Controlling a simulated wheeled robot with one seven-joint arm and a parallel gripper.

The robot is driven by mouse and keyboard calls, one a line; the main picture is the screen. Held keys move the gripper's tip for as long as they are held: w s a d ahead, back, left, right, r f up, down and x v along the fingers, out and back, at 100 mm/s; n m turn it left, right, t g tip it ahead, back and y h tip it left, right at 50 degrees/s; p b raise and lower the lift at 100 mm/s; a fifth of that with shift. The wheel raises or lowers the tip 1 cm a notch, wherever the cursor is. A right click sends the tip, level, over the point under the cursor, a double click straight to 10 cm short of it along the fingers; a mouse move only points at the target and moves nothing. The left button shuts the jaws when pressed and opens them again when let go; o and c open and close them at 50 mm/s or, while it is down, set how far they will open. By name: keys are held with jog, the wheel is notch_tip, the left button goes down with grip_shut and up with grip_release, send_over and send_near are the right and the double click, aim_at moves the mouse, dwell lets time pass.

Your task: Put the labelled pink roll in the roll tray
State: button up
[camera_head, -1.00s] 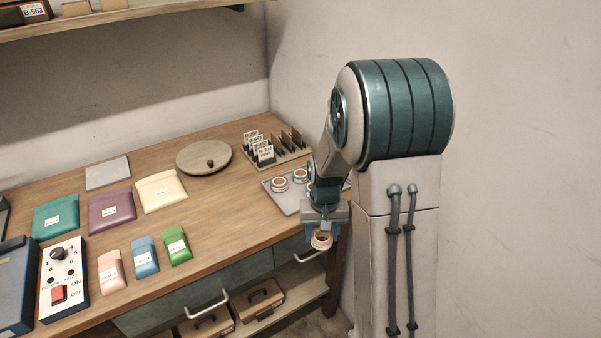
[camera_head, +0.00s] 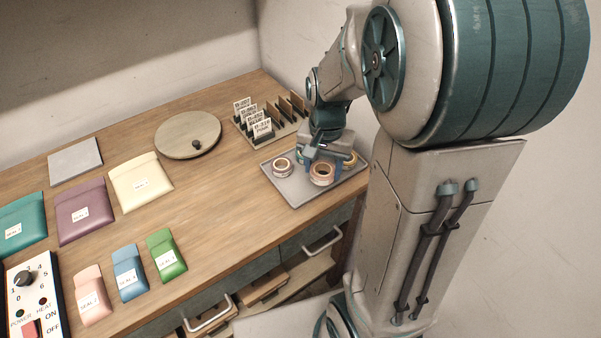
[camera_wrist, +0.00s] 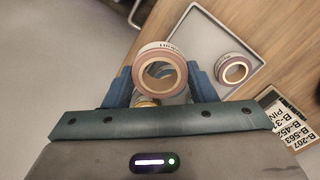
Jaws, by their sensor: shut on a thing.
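My gripper (camera_head: 322,154) is shut on a pink roll (camera_head: 321,181) with a pale outer band. In the wrist view this roll (camera_wrist: 161,53) sits between the two blue fingers, and dark lettering shows on its band. The grey roll tray (camera_head: 297,196) lies on the right end of the table. The held roll appears over the tray, seemingly above its floor; the exact gap cannot be told. The tray also shows in the wrist view (camera_wrist: 197,42).
A pinkish roll (camera_head: 282,167) lies in the tray's left part, a yellow roll (camera_head: 350,160) at its right. A greenish roll is partly hidden behind my gripper. A card rack (camera_head: 268,128) stands just behind the tray. A round wooden lid (camera_head: 188,137) lies farther left.

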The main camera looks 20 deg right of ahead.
send_over(299, 189)
notch_tip(299, 189, down, 4)
jog(key=shift+r+p, duration=0.2)
jog(key=shift+p, duration=0.1)
jog(key=shift+f, duration=2)
jog(key=shift+f, duration=0.1)
jog(key=shift+f, duration=0.15)
jog(key=o, duration=0.7)
jog(key=shift+c, duration=0.2)
